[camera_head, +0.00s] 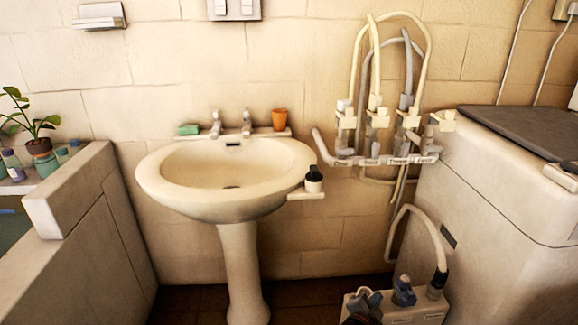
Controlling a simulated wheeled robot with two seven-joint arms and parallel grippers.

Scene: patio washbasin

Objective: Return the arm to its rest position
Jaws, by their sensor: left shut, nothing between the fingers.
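My left gripper (364,300) shows only as a small dark and grey-blue shape at the bottom edge, right of the basin's pedestal. It is shut and empty. It overlaps the left end of a pale box (412,312) on the floor in the picture; I cannot tell whether it touches the box. The rest of the arm is out of the picture. My right gripper is not in view.
A white washbasin (152,188) on a pedestal stands at the wall, with a dark-topped cup (313,180) on its side shelf. Pale hoses and a pipe rack (375,160) hang to its right.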

